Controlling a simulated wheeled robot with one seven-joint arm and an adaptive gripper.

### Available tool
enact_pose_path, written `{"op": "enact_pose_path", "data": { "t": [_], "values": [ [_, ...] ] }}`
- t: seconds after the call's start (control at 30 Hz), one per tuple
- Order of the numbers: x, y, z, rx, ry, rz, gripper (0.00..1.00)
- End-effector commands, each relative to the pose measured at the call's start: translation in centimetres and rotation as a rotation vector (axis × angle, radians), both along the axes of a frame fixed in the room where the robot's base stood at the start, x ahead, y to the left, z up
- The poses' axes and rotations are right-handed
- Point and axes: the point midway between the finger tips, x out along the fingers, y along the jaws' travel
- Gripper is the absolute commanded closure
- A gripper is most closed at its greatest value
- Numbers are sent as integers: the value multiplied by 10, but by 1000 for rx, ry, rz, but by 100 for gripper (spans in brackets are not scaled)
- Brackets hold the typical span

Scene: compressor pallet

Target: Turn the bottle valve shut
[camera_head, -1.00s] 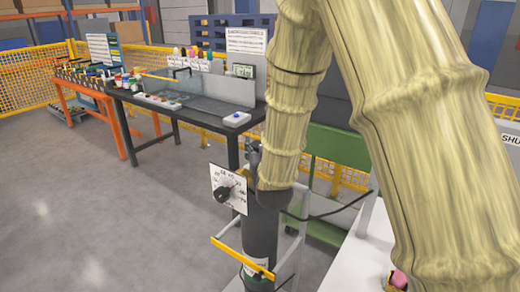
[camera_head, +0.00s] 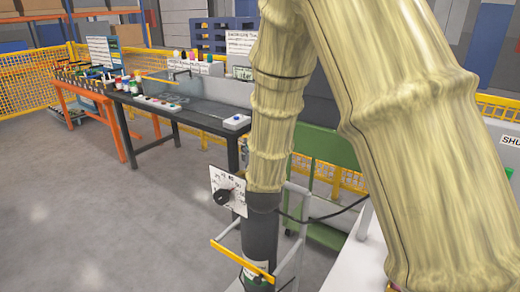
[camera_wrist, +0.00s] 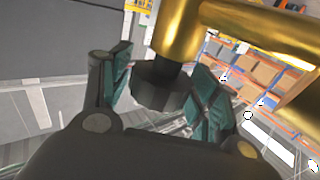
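The dark bottle (camera_head: 260,238) stands upright in a light-framed cart in the head view. My arm covers its top, so the valve is hidden there. In the wrist view, the gold valve body (camera_wrist: 180,38) ends in a dark, many-sided knob (camera_wrist: 158,88). My gripper (camera_wrist: 162,92) has its teal-padded fingers on either side of this knob. The fingers are apart, with a narrow gap at the left pad; contact at the right pad cannot be made out. A white dial plate with a black pointer knob (camera_head: 226,194) is beside the bottle.
A yellow bar (camera_head: 242,260) crosses the cart's front. A dark cable (camera_head: 325,215) runs right from the bottle top. A green cart (camera_head: 325,150) stands behind. A black workbench (camera_head: 185,112) and an orange bench (camera_head: 95,100) are at the back left. The floor at left is clear.

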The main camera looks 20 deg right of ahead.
Motion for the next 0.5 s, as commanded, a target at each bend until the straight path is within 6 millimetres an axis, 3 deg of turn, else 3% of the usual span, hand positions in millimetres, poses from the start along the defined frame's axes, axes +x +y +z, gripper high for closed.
{"op": "enact_pose_path", "data": {
  "t": [0.33, 0.5],
  "values": [
    [0, 0, 0, 0, 1, 1, 30],
    [0, 0, 10, 0, 0, 1, 30]
  ]
}}
